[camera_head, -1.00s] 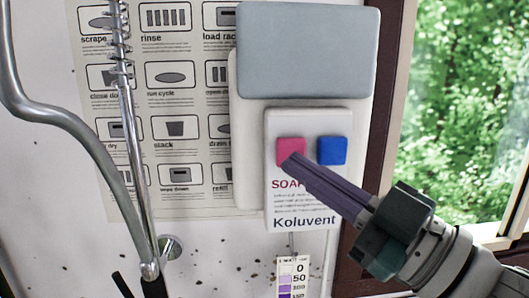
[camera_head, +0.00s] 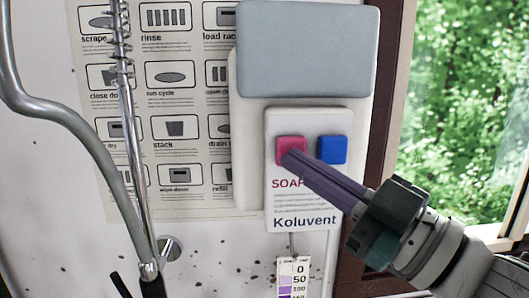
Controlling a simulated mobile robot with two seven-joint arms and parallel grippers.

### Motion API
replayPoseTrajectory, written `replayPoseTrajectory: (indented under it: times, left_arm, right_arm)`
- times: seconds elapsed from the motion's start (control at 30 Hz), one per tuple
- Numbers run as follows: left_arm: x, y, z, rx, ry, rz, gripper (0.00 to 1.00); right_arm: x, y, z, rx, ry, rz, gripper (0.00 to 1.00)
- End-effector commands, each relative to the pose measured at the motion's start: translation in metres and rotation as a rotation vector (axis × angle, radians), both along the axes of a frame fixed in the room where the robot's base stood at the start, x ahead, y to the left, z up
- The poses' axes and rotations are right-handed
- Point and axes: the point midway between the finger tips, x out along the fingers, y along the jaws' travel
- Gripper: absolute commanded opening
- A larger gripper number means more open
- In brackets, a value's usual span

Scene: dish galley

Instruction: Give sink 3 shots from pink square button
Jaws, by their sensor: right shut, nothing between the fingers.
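The pink square button (camera_head: 289,147) is on the upper left of a white soap dispenser panel (camera_head: 305,222) marked "SOAP" and "Koluvent". A blue square button (camera_head: 331,149) sits just right of it. My right gripper (camera_head: 290,158) comes in from the lower right, shut and empty. Its fingertips overlap the lower part of the pink button; I cannot tell for sure whether they touch or press it. The sink is not in view, and neither is my left gripper.
A grey-lidded white box (camera_head: 306,50) is above the panel. A metal spray hose and pipe (camera_head: 131,130) stand at the left before an instruction poster (camera_head: 185,213). A scale strip (camera_head: 291,278) hangs below the panel. A window (camera_head: 458,110) is at the right.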

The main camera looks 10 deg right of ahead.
Motion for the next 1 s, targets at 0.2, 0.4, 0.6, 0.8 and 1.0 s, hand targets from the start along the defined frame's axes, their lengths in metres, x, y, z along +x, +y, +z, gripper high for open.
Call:
replayPoseTrajectory:
  times: [0.2,0.4,0.6,0.8,1.0]
  left_arm:
    - [0.0,0.0,-0.002,0.0,0.0,0.0,0.0]
    - [0.0,0.0,-0.004,0.0,0.0,0.0,0.0]
    - [0.0,0.0,-0.005,0.0,0.0,0.0,0.0]
    - [0.0,0.0,-0.007,0.0,0.0,0.0,0.0]
    - [0.0,0.0,-0.008,0.0,0.0,0.0,0.0]
  right_arm:
    - [0.003,0.0,0.0,-0.001,-0.001,0.0,0.0]
    - [0.005,0.0,0.0,-0.001,-0.001,0.0,0.0]
    - [0.008,0.0,-0.001,-0.001,0.0,-0.001,0.0]
    - [0.01,-0.001,-0.001,-0.001,0.0,-0.001,0.0]
    - [0.013,-0.001,-0.001,-0.002,0.001,-0.001,0.0]
